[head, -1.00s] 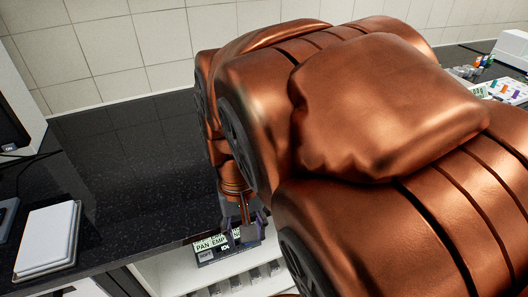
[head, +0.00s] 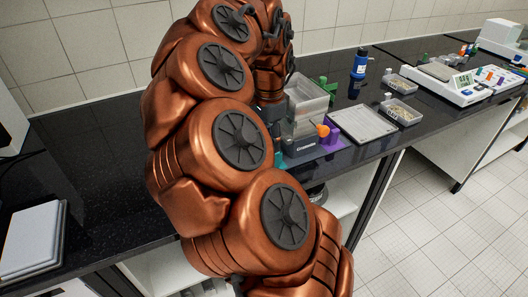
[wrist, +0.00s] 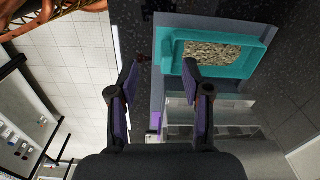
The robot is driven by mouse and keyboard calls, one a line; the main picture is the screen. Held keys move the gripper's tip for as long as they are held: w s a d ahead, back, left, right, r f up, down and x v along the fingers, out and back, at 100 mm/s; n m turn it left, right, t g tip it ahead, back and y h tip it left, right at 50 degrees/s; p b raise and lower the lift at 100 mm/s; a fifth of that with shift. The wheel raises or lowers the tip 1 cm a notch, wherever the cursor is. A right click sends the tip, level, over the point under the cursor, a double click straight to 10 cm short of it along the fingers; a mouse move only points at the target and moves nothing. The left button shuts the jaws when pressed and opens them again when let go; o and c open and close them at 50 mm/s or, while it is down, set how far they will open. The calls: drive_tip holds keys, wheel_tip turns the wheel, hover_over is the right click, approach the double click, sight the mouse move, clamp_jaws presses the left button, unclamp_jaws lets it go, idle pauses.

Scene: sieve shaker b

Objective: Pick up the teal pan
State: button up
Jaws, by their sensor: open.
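The teal pan (wrist: 225,71) shows in the upper right of the wrist view, a rectangular pan with pale brown grains (wrist: 210,50) in it. It lies in or on a grey-blue surround. My gripper (wrist: 160,68) is open, its two purple-padded fingers apart with nothing between them. The pan is to the right of the gap, and the right fingertip overlaps its lower left corner in the picture; I cannot tell if they touch.
A flat grey tray (head: 363,123), a blue bottle (head: 360,63) and a small grain dish (head: 405,113) are to the right. A white-grey pad (head: 32,238) lies left.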

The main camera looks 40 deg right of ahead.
drive_tip(key=shift+w+d+f+m, duration=0.15)
drive_tip(key=shift+d+f+m, duration=0.15)
drive_tip(key=shift+d, duration=0.3)
drive_tip(key=shift+w+d+f+m, duration=0.1)
drive_tip(key=shift+d+f+m, duration=0.15)
drive_tip(key=shift+d, duration=0.35)
drive_tip(key=shift+d+f, duration=0.25)
drive_tip(key=shift+f, duration=0.1)
drive_tip(key=shift+f+p, duration=0.35)
drive_tip(key=shift+f, duration=3.4)
clamp_jaws()
